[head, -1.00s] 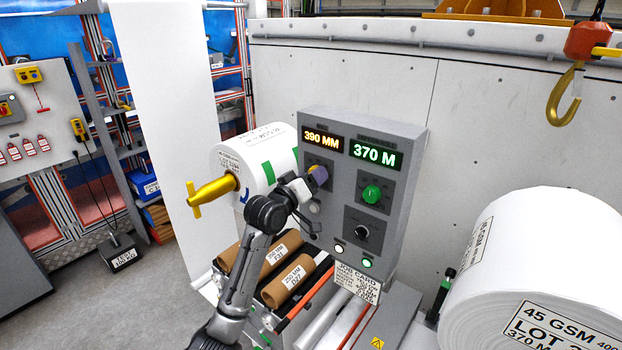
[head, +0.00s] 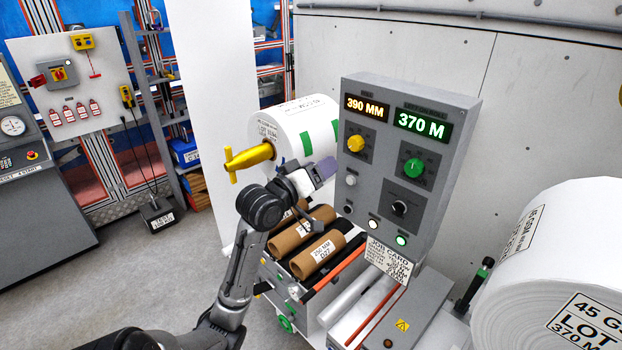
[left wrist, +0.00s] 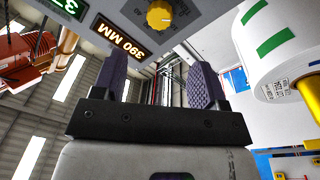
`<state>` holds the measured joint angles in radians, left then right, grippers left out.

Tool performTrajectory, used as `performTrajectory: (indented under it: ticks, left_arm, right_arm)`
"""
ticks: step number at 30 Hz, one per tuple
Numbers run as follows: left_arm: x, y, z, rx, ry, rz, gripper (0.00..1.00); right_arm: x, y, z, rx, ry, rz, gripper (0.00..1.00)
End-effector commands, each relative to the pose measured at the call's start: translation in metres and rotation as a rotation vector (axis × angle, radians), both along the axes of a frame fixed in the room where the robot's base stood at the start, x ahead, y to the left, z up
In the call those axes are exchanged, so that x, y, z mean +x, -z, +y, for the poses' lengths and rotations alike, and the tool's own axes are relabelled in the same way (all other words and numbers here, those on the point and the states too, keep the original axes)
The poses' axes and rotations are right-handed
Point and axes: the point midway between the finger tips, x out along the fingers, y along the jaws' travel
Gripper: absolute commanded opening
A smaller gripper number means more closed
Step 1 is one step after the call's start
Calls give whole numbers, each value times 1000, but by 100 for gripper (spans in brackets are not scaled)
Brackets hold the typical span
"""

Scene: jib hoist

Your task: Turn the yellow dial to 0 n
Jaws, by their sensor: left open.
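The yellow dial (head: 355,143) is on the grey control panel (head: 462,140), under an amber display (head: 367,108) reading 390 MM. It also shows at the top of the left wrist view (left wrist: 160,14), beyond the fingers and free of them. My left gripper (head: 324,172) is left of the panel and lower than the dial, apart from it. In the left wrist view its two purple fingers (left wrist: 157,82) are spread with nothing between them. My right gripper is not in view.
A green dial (head: 413,168) sits under a green 370 M display (head: 422,124), with a black knob (head: 400,208) below. A white roll (head: 300,122) on a yellow-handled shaft stands behind my gripper. Brown cores (head: 318,252) lie below. A large roll (head: 545,250) stands at right.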

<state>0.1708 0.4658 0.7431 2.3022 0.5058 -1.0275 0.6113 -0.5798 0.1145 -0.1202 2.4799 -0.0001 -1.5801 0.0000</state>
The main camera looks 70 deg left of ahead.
Motion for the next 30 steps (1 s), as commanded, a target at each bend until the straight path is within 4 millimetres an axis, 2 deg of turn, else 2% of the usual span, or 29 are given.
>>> performTrajectory:
  ticks: [3,9,30]
  left_arm:
    - [-13,3,-5,0,1,1,66]
    - [-23,3,-8,-1,-1,0,66]
    - [-24,2,-9,0,0,0,66]
  right_arm:
    - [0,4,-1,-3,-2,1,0]
    - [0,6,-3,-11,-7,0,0]
    - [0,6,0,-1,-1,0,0]
